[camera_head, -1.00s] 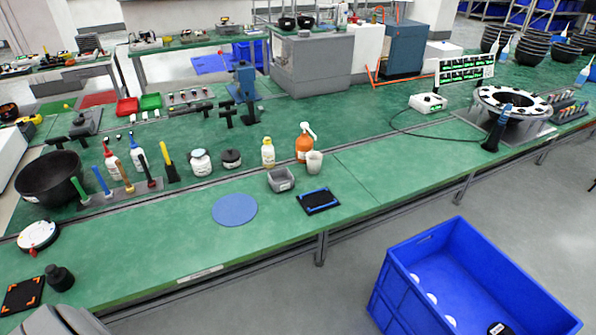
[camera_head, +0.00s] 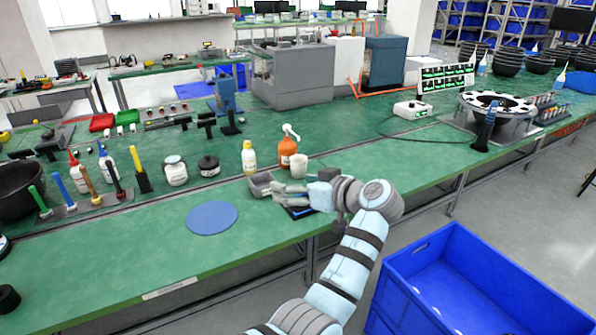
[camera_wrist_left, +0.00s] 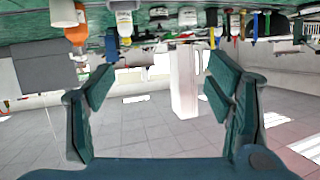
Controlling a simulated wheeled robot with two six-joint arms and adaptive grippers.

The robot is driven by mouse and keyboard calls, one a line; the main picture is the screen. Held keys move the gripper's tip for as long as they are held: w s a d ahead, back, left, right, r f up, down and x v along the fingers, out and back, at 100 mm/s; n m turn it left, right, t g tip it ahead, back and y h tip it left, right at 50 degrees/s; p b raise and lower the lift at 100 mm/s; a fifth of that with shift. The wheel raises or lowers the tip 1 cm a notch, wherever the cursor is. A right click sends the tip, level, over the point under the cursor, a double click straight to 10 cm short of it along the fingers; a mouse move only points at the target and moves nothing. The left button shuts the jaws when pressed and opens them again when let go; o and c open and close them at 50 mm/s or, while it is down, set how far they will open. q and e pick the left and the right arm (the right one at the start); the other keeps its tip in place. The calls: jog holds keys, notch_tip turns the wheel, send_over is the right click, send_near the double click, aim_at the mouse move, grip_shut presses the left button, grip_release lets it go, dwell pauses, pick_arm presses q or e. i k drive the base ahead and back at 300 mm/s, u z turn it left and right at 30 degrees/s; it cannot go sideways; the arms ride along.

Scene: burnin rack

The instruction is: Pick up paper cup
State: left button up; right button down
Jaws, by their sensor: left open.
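The white paper cup (camera_head: 299,166) stands upright on the green bench, just right of the orange bottle in the head view. In the left wrist view, which is upside down, the cup (camera_wrist_left: 63,12) shows at the top left, outside the jaws. My right gripper is not in view.
The orange pump bottle (camera_head: 287,152) stands close beside the cup, with a yellow bottle (camera_head: 249,158) to its left. A blue disc (camera_head: 212,218) lies left; bench right of the cup is clear.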

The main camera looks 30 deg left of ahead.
aim_at(299, 167)
jog(key=z, duration=0.05)
jog(key=i, duration=1)
jog(key=u, duration=0.05)
